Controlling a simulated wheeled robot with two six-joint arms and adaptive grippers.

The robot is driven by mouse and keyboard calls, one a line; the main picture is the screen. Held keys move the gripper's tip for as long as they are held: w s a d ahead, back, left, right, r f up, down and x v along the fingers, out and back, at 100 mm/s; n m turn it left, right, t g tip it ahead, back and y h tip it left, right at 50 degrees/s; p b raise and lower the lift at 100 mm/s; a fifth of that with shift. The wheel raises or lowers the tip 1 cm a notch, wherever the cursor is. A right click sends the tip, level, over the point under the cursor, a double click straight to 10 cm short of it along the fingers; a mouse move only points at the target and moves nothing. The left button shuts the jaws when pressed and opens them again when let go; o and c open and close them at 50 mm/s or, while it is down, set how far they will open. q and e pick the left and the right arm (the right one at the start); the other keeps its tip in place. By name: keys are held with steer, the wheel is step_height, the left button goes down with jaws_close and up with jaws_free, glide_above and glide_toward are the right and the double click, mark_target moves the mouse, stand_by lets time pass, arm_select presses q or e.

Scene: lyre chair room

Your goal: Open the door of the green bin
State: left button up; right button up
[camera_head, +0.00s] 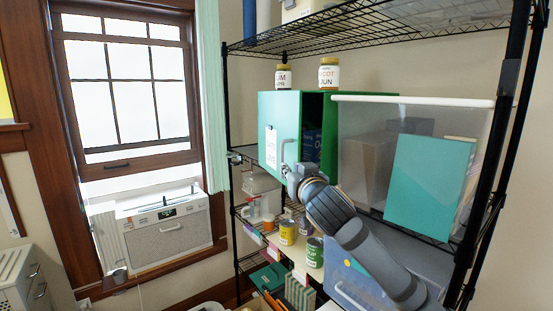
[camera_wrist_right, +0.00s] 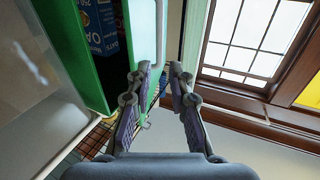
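The green bin (camera_head: 329,135) stands on the wire shelf, with its dark inside partly showing. Its teal door (camera_head: 271,117) is swung partway open and bears a white label and a grey handle (camera_head: 284,150). My right gripper (camera_head: 289,173) is at the lower part of the door, close to the handle. In the wrist view the right gripper (camera_wrist_right: 165,85) has its fingers apart, beside the green door (camera_wrist_right: 141,35). The pale handle (camera_wrist_right: 162,35) shows just beyond the fingertips; contact cannot be told. My left gripper is not in view.
A blue box (camera_wrist_right: 102,25) is inside the bin. A clear bin (camera_head: 365,115) with a teal panel stands to the right. Two jars (camera_head: 329,73) stand on top. The window (camera_head: 125,85) is at left.

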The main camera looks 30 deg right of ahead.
mark_target(283, 158)
steer(key=p+x, duration=0.5)
steer(key=x, duration=0.4)
steer(key=shift+w+d+p, duration=0.1)
steer(key=shift+p, duration=0.3)
steer(key=shift+w+d+f, duration=0.1)
steer(key=shift+w+d, duration=0.15)
steer(key=shift+w, duration=0.35)
jaws_close()
